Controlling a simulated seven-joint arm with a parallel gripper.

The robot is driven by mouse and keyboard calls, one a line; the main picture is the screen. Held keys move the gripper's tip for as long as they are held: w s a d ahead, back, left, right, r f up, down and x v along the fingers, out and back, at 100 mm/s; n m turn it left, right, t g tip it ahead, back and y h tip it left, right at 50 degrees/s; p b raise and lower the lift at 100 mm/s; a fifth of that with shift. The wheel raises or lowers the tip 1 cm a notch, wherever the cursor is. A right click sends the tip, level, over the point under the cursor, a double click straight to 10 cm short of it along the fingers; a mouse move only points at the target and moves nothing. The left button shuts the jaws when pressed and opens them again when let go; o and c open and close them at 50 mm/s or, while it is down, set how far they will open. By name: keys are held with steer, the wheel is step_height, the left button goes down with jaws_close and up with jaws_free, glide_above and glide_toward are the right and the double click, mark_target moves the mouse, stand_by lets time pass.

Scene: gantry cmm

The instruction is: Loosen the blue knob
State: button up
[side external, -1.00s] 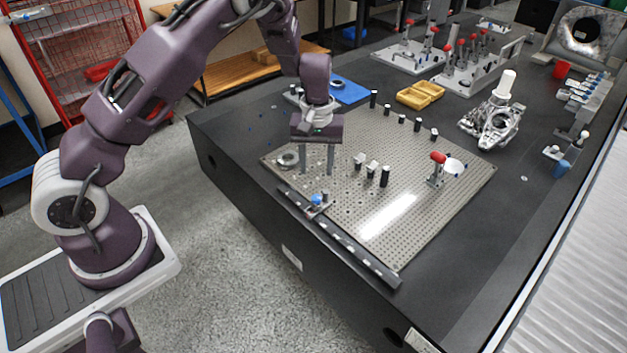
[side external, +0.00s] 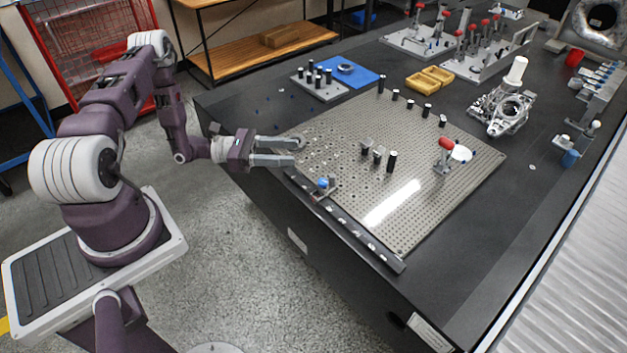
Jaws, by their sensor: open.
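The small blue knob (side external: 322,183) sits on a dark bracket at the near left edge of the perforated fixture plate (side external: 400,205), beside the long dark rail (side external: 350,228). My gripper (side external: 298,151) is open and empty. Its two grey fingers lie roughly level and point right, over the left corner of the plate. The fingertips are up and to the left of the blue knob in the picture and apart from it.
Several black-topped posts (side external: 391,161) stand on the plate. A red-handled clamp (side external: 446,144) is at its right. The plate's near part is mostly clear.

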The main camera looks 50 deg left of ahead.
glide_toward(313, 193)
step_height(313, 193, up, 5)
steer(key=w+d, duration=0.1)
steer(key=w, duration=0.2)
steer(key=f, duration=0.1)
steer(key=x, duration=0.7)
steer(key=shift+s+d+f, duration=0.1)
steer(key=shift+d, duration=0.15)
jaws_close()
